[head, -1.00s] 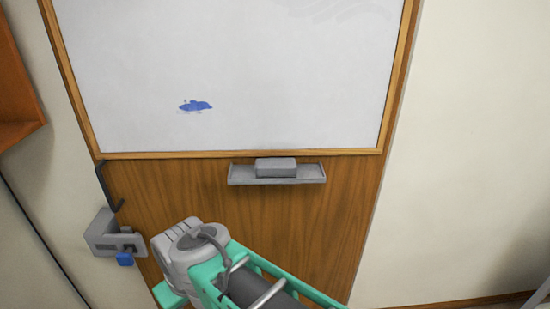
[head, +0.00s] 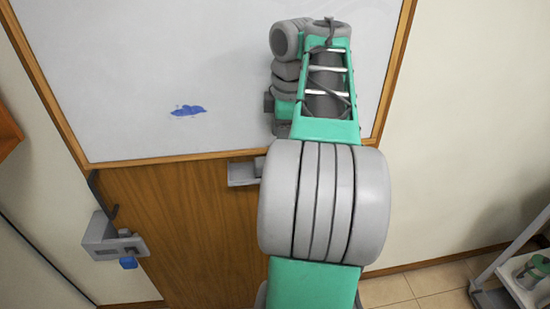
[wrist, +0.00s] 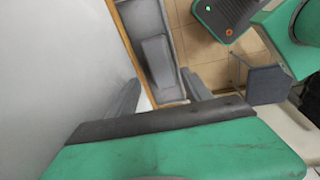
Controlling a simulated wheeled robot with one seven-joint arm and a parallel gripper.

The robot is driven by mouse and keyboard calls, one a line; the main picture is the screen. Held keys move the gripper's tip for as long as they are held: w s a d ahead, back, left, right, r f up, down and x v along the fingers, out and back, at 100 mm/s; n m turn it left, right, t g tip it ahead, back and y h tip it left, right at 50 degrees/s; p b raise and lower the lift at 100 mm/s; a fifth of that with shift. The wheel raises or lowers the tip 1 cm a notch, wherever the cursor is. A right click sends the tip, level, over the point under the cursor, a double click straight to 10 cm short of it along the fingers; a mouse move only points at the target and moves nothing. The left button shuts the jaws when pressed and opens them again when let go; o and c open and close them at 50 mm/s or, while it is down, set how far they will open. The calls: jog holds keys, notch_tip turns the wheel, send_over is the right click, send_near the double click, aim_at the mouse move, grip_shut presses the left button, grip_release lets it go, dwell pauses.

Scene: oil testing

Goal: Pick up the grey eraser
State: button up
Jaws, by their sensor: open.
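The grey eraser (wrist: 157,62) lies on the grey tray (wrist: 140,14) below the whiteboard, as seen in the wrist view. In the head view my arm hides the eraser, and only the left end of the tray (head: 242,176) shows. My gripper (wrist: 158,80) is open and empty, above the eraser and tray. Its two fingers point down, one on the whiteboard side and one on the room side, with the eraser showing between them. The gap between fingertips and eraser is hard to judge. In the head view the fingers are mostly hidden behind my arm.
The whiteboard (head: 150,60) with a blue mark (head: 188,110) stands close beside my gripper. A grey holder with a blue part (head: 112,240) is on the left wall. A white cart (head: 520,275) stands at lower right over tiled floor.

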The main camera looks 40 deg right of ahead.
aim_at(258, 162)
jog(key=f+b, duration=0.1)
jog(key=f, duration=0.1)
jog(key=w+f+b, duration=0.1)
jog(key=f, duration=0.2)
jog(key=f+b, duration=0.1)
jog(key=f, duration=0.1)
jog(key=shift+w+f, duration=0.15)
jog(key=shift+f, duration=0.1)
jog(key=c, duration=1.2)
